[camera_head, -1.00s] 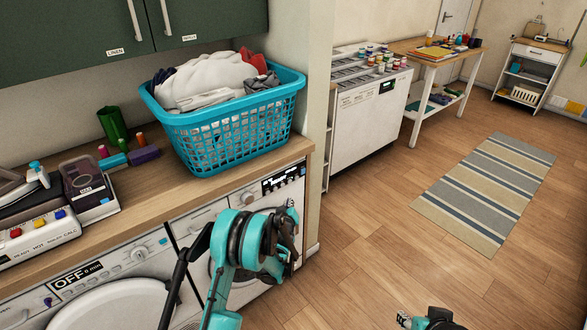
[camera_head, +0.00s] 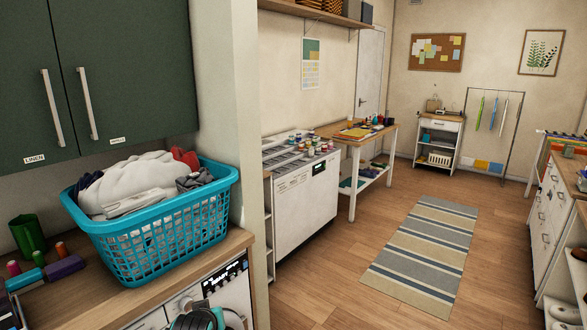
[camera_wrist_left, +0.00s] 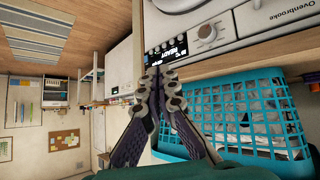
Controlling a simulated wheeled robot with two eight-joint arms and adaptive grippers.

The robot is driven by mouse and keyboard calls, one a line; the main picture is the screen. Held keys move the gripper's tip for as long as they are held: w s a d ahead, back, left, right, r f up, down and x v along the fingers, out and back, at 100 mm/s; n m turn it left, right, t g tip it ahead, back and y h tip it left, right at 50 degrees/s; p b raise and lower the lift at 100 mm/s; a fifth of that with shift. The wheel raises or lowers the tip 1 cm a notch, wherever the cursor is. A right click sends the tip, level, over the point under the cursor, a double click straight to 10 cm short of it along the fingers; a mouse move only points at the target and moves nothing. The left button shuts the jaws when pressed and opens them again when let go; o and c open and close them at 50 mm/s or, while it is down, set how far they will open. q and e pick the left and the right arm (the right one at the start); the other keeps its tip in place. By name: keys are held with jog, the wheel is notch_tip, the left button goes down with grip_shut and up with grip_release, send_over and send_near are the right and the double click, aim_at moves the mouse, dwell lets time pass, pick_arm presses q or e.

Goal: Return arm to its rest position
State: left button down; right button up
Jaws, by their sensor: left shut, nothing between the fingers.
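My left gripper (camera_wrist_left: 157,78) shows in the left wrist view with its two fingers together and nothing between them. Its tips overlap the washer's dark READY display panel (camera_wrist_left: 166,50) in that view; I cannot tell the distance. In the head view only a teal and black part of my left arm (camera_head: 199,318) shows at the bottom edge, low in front of the washer front. The left fingertips are hidden there. My right gripper is not in view.
A teal laundry basket (camera_head: 165,232) full of clothes stands on the wooden counter (camera_head: 112,308), near the left arm. Dark green cupboards (camera_head: 130,70) hang above. A green cup (camera_head: 28,234) and spools stand at left. Open floor with a striped rug (camera_head: 422,250) lies at right.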

pick_arm(q)
jog(key=s+d+f+m+g, duration=0.1)
jog(key=s, duration=1)
jog(key=s+d+f+m+g+h, duration=0.1)
jog(key=s+d+f+m, duration=0.1)
jog(key=s, duration=0.9)
jog(key=shift+s+g+h, duration=0.15)
jog(key=shift+g+h, duration=0.15)
jog(key=shift+g, duration=0.1)
